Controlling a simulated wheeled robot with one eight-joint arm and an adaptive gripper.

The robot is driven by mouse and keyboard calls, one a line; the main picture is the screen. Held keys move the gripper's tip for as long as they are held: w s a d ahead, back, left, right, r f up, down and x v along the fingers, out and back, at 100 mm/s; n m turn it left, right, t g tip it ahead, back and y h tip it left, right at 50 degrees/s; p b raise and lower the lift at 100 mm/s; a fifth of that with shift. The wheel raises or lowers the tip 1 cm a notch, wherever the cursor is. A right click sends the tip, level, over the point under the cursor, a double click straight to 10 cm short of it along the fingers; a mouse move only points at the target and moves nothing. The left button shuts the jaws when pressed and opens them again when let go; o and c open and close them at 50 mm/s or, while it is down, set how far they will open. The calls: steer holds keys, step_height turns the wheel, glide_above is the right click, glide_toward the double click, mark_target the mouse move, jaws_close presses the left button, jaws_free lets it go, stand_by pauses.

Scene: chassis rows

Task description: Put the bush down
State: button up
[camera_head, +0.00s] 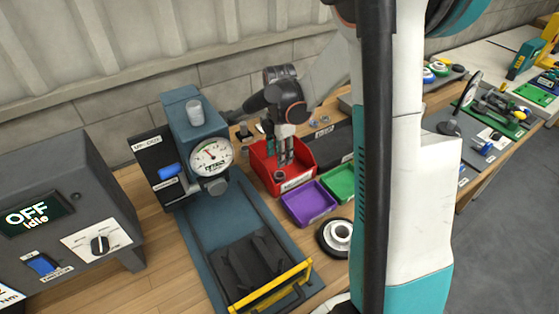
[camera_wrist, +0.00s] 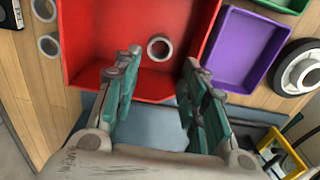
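A small grey metal bush (camera_wrist: 159,48), a short ring, lies on the floor of the red bin (camera_wrist: 85,35) in the wrist view. In the head view the bush (camera_head: 279,176) shows inside the red bin (camera_head: 300,180), near its front left. My gripper (camera_wrist: 160,66) is above the bin with its two teal-padded fingers spread wide apart. The bush shows beyond the gap between the fingertips, and nothing is between the fingers. In the head view my gripper (camera_head: 280,158) points down into the bin.
A purple bin (camera_head: 309,203) and a green bin (camera_head: 339,183) stand beside the red one. A blue press with a dial gauge (camera_head: 211,157) is at the left. More grey rings (camera_wrist: 48,45) lie on the wood outside the bin. A wheel (camera_head: 337,237) lies in front.

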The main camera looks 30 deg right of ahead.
steer(key=shift+r+p, duration=0.3)
steer(key=shift+r, duration=1.25)
